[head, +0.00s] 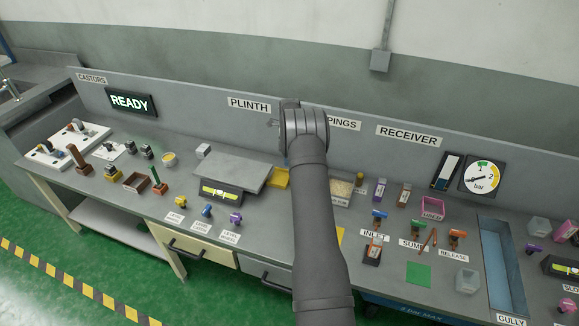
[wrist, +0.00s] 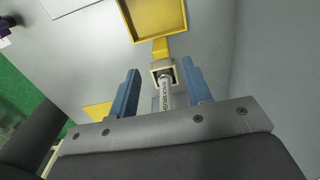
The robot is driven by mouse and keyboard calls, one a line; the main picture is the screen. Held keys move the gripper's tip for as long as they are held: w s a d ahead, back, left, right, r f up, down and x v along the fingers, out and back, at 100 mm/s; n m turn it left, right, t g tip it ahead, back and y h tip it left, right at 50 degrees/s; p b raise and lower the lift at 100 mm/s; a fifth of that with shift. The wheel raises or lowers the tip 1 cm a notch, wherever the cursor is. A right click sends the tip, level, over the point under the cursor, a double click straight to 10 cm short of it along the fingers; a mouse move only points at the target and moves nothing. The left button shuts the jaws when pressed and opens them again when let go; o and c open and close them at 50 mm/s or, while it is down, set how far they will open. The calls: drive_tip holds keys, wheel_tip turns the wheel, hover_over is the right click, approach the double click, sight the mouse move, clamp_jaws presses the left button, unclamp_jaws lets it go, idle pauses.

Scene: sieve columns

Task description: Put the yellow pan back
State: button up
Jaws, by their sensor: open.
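The yellow pan (wrist: 157,18) is a shallow square tray with a raised rim, at the top of the wrist view. Its short yellow handle (wrist: 160,47) points toward my gripper. In the head view the pan (head: 279,178) shows partly, just left of my arm. My gripper (wrist: 160,69) is open, its two blue fingers apart and nothing clasped between them. Beyond and between the fingertips is a small cream block (wrist: 156,76) at the handle's end; whether it is joined to the handle I cannot tell. The fingers are hidden in the head view.
A white label (wrist: 166,98) with lettering shows between the fingers. A flat yellow patch (head: 341,236) lies right of my arm. A grey plate (head: 225,170) with a level display (head: 219,190) stands left of the pan. A bin of grains (head: 341,188) stands right.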

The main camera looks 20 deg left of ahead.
drive_tip(key=shift+r, duration=1.45)
drive_tip(key=shift+f, duration=0.1)
approach(280, 179)
drive_tip(key=d+f, duration=0.4)
drive_tip(key=shift+d+f, duration=0.15)
drive_tip(key=shift+w, duration=0.1)
drive_tip(key=shift+s+r, duration=0.3)
drive_tip(key=shift+s, duration=0.05)
drive_tip(key=shift+s+f, duration=0.1)
drive_tip(key=shift+s, duration=0.35)
